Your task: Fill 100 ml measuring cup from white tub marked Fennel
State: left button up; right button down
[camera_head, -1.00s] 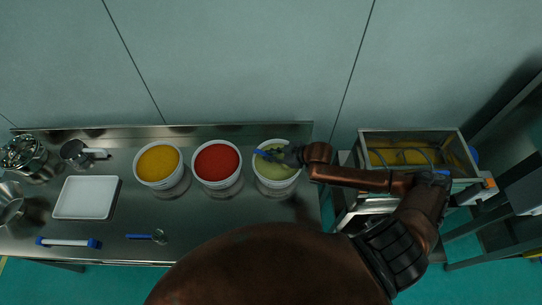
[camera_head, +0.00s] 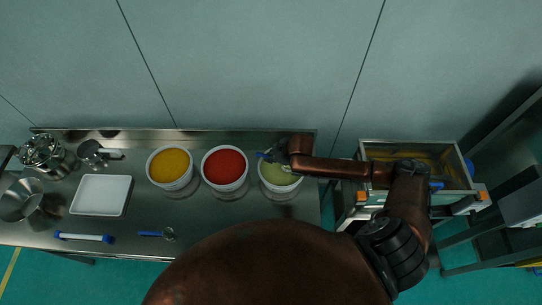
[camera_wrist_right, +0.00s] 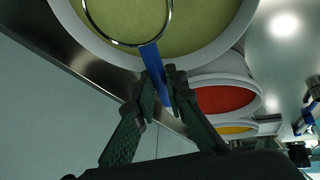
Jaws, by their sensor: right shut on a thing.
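The white tub of green powder (camera_head: 281,179) stands at the right end of the row of tubs; no Fennel marking is legible. It fills the top of the right wrist view, with its white rim (camera_wrist_right: 82,38) curving round the powder. My right gripper (camera_head: 278,153) is over the tub's back edge. In the right wrist view the gripper (camera_wrist_right: 160,92) is shut on the blue handle of a measuring cup (camera_wrist_right: 152,62). The cup's round metal rim lies over the green powder. I cannot tell how full the cup is. My left gripper is not in view.
Tubs of red (camera_head: 224,167) and yellow (camera_head: 170,165) powder stand left of the green one. A white tray (camera_head: 101,195), a second blue-handled tool (camera_head: 155,234) and metal vessels (camera_head: 42,152) are farther left. The sieve machine (camera_head: 368,147) stands to the right.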

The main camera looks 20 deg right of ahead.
jog(key=shift+w+a+r+g+h+p, duration=0.15)
jog(key=shift+r+g+h+p, duration=0.2)
jog(key=shift+p, duration=0.5)
jog(key=shift+w+a+r+g+h+p, duration=0.15)
jog(key=shift+r+p, duration=0.25)
jog(key=shift+p, duration=0.4)
jog(key=shift+s, duration=0.1)
